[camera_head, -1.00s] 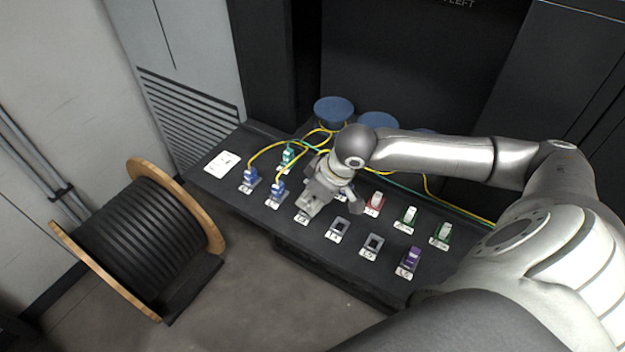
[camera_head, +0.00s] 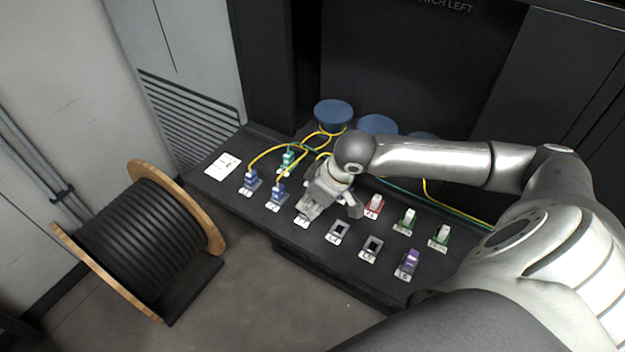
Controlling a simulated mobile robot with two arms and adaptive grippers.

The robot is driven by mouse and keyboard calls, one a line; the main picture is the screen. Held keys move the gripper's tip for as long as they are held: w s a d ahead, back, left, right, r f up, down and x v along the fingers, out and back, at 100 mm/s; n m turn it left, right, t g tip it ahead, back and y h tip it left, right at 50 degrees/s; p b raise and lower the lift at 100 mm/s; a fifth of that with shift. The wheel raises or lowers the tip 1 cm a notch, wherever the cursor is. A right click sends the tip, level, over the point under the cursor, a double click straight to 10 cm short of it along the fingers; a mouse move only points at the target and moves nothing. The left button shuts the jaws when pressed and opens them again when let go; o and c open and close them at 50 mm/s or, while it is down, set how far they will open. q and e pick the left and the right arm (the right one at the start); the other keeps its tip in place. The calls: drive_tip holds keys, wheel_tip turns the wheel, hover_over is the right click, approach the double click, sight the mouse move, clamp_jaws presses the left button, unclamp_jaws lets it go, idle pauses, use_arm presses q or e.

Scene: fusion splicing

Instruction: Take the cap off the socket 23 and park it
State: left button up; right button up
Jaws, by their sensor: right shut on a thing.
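My right gripper (camera_head: 309,210) is over the third place from the left in the front row of the black bench. It is shut on what looks like a cap at a socket there, but its fingers hide most of it. I cannot tell whether the cap is seated or lifted. A white label (camera_head: 302,222) shows just in front; its number is too small to read. My left gripper is out of view.
Blue plugs (camera_head: 251,180) with yellow cables and a teal plug (camera_head: 288,160) stand left of the gripper. A white plate (camera_head: 222,166) lies at the left end. A cable spool (camera_head: 140,240) stands on the floor.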

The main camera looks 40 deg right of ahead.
drive_tip(key=shift+f, duration=0.35)
drive_tip(key=o, duration=0.8)
drive_tip(key=shift+c, duration=0.2)
drive_tip(key=v, duration=1.2)
